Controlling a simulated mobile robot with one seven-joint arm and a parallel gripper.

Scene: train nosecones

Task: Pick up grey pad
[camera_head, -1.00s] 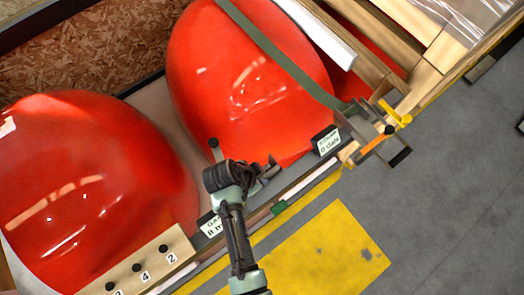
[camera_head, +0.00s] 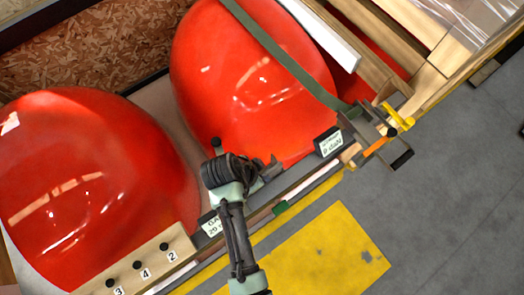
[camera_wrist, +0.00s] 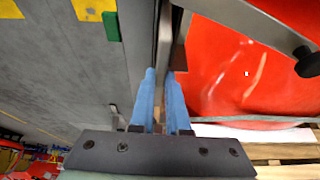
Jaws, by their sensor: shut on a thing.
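My gripper (camera_head: 268,167) is low in front of the right red nosecone (camera_head: 250,80), at the dark edge strip of the bench. In the wrist view its two blue fingers (camera_wrist: 162,85) are close together, with a thin grey piece (camera_wrist: 164,45) between them. The piece runs upward from the fingertips, edge-on to the camera. It looks like the grey pad, but its full shape is hidden by the fingers. I cannot tell whether it touches the bench strip. The fingers are shut on it.
The left red nosecone (camera_head: 90,180) stands beside my arm. A green strap (camera_head: 270,45) crosses the right one. Numbered knobs (camera_head: 140,265) are at lower left.

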